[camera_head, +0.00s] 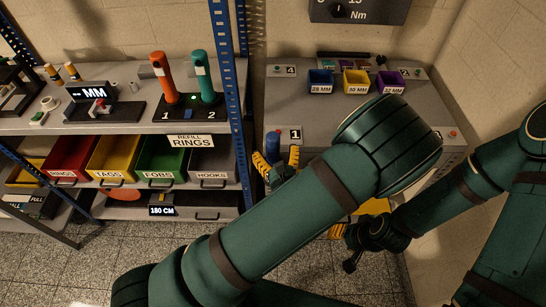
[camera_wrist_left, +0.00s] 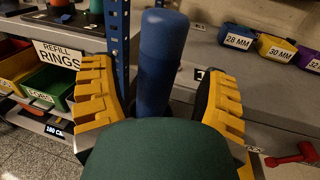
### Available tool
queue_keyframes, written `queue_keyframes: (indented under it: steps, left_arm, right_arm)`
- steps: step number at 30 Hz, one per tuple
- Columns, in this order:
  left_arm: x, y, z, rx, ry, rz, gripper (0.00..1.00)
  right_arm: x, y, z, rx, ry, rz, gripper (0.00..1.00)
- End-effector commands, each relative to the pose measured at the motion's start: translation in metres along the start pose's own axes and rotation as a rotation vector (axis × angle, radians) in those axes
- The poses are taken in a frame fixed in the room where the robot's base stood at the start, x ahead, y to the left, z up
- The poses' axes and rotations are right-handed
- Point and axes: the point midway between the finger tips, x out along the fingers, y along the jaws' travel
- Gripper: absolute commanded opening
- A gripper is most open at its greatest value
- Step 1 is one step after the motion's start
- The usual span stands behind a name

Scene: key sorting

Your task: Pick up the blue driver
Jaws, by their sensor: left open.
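The blue driver (camera_head: 272,147) stands upright at the left side of the right bench in the head view. In the left wrist view the blue driver (camera_wrist_left: 160,60) rises between my two yellow fingers, with its lower part hidden by the green part of my wrist. My left gripper (camera_head: 277,161) is open, one finger on each side of the driver; the left wrist view shows a gap on both sides (camera_wrist_left: 158,88). My right gripper (camera_head: 350,236) is low at the right, partly hidden, and its jaw opening is unclear.
An orange driver (camera_head: 163,76) and a teal driver (camera_head: 202,78) stand on a black holder on the left shelf. A blue rack post (camera_head: 230,90) rises close to the left. Blue, yellow and purple bins (camera_head: 356,82) sit at the bench's back. Labelled drawers (camera_head: 160,158) are below left.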

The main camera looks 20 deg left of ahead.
Motion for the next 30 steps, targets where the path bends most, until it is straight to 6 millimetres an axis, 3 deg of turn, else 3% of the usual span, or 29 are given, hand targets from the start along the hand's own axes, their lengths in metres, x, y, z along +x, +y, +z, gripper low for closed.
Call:
queue_keyframes:
  steps: [7, 16, 17, 21, 23, 30]
  left_arm:
    - [0.033, 0.003, 0.001, -0.002, -0.001, 0.001, 0.75]
    - [0.037, 0.002, 0.001, -0.001, 0.000, 0.000, 0.75]
    - [0.037, 0.002, 0.001, -0.001, 0.000, 0.000, 0.68]
    - [0.037, 0.002, 0.001, -0.001, 0.000, 0.000, 0.19]
    - [0.037, 0.002, 0.001, -0.001, 0.000, 0.000, 0.00]
    - [0.037, 0.002, 0.001, -0.001, 0.000, 0.000, 0.00]
  right_arm:
    - [0.001, 0.000, 0.000, 0.000, 0.000, 0.000, 0.47]
    - [0.001, 0.000, 0.000, 0.000, -0.001, 0.000, 0.47]
    - [0.001, 0.000, 0.000, 0.000, -0.001, 0.000, 0.47]
    - [0.001, 0.000, 0.000, 0.000, -0.001, 0.000, 0.47]
    - [0.001, 0.000, 0.000, 0.000, -0.001, 0.000, 0.47]
    - [0.001, 0.000, 0.000, 0.000, -0.001, 0.000, 0.47]
